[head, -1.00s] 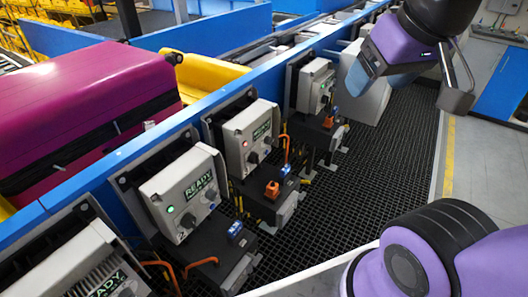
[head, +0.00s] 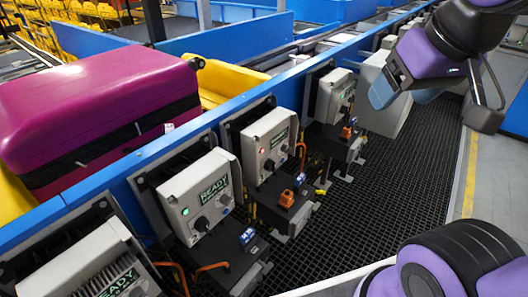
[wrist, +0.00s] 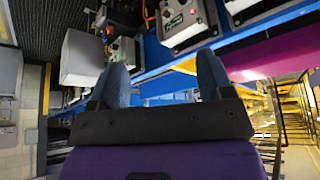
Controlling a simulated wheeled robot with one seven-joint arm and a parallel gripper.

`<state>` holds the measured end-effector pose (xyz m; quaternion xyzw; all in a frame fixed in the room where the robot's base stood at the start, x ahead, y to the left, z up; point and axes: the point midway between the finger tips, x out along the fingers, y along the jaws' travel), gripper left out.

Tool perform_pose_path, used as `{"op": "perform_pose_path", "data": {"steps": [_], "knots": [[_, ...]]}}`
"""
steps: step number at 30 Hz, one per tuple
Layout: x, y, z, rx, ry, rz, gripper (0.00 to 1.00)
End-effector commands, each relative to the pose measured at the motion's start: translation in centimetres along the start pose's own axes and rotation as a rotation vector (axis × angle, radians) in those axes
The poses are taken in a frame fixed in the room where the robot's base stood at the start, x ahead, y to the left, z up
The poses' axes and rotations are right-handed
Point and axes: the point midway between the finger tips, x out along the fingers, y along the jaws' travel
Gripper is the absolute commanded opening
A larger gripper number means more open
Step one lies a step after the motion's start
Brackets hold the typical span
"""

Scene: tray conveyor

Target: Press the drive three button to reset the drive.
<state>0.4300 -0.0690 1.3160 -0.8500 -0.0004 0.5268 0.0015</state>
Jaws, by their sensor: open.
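The motor drives are grey boxes in a row along the blue conveyor side. One drive (head: 265,145) in the middle shows a small red light (head: 262,152), a green display and dark knobs; its number is too small to read. It stands just beyond the drive marked 2 (head: 195,195), which reads READY and has a green light. A farther drive (head: 337,95) also shows green. My gripper (head: 435,104) is open and empty, up and to the right of the drives, apart from them. In the wrist view its two fingers (wrist: 163,80) are spread, with drives beyond them.
A magenta suitcase (head: 90,110) lies on the conveyor behind the blue rail (head: 105,168). Orange cables and connector boxes (head: 285,198) stick out below the drives. Dark grid flooring (head: 385,180) in front of the drives is mostly clear. A nearer drive (head: 85,265) is partly cut off.

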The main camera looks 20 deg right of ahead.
Motion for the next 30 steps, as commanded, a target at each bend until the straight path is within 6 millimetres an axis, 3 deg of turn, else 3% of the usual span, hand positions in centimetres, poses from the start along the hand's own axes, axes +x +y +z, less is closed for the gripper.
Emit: {"op": "perform_pose_path", "data": {"steps": [12, 14, 22, 30], "knots": [[0.0, 0.0, 0.0, 0.0, 0.0, 0.0, 0.73], [0.0, 0.0, 0.0, 0.0, 0.0, 0.0, 0.62], [0.0, 0.0, 0.0, 0.0, 0.0, 0.0, 0.0], [0.0, 0.0, 0.0, 0.0, 0.0, 0.0, 0.0]]}}
